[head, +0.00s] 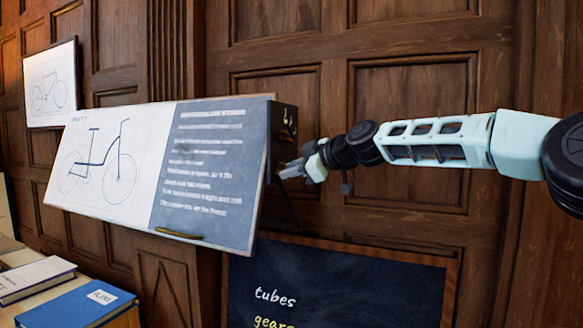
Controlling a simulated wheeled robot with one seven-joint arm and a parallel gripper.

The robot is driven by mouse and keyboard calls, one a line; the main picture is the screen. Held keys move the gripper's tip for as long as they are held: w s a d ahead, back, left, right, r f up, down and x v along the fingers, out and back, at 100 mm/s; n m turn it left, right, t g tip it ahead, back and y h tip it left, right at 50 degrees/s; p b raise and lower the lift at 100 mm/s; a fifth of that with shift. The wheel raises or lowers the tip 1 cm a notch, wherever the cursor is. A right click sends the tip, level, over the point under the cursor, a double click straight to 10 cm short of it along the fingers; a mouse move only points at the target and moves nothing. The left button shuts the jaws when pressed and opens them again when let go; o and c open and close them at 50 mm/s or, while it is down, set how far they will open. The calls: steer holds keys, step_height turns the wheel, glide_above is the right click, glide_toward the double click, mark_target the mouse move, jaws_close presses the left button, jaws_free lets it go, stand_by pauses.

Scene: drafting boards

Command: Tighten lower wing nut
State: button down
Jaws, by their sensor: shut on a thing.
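The drafting board (139,170) is tilted and carries a bicycle drawing and a grey text panel. Its dark right side (284,128) has small brass-coloured fittings (287,118) near the top. My gripper (285,169) comes in from the right, with its fingertips against the lower part of this side. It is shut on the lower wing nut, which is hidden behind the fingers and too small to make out.
A dark chalkboard (340,295) with a wooden frame stands below my arm. A blue book (75,305) and a white book (35,278) lie at lower left. A framed bicycle drawing (50,85) hangs on the panelled wall. Open space lies between board and books.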

steer(key=m+g+y+p, duration=0.1)
steer(key=m+g+p, duration=0.1)
steer(key=m+p, duration=0.2)
steer(key=w+m+g+y+p, duration=0.1)
steer(key=m+g+y+p, duration=0.1)
steer(key=m, duration=0.4)
steer(key=m+g+y+p, duration=0.2)
steer(key=m+g+p, duration=0.2)
steer(key=m+p, duration=0.2)
steer(key=shift+w+d+f+p, duration=0.2)
steer(key=shift+d+f+p, duration=0.1)
steer(key=shift+f, duration=0.05)
stand_by(0.3)
stand_by(0.4)
steer(key=shift+y, duration=0.3)
steer(key=c, duration=1.5)
jaws_free()
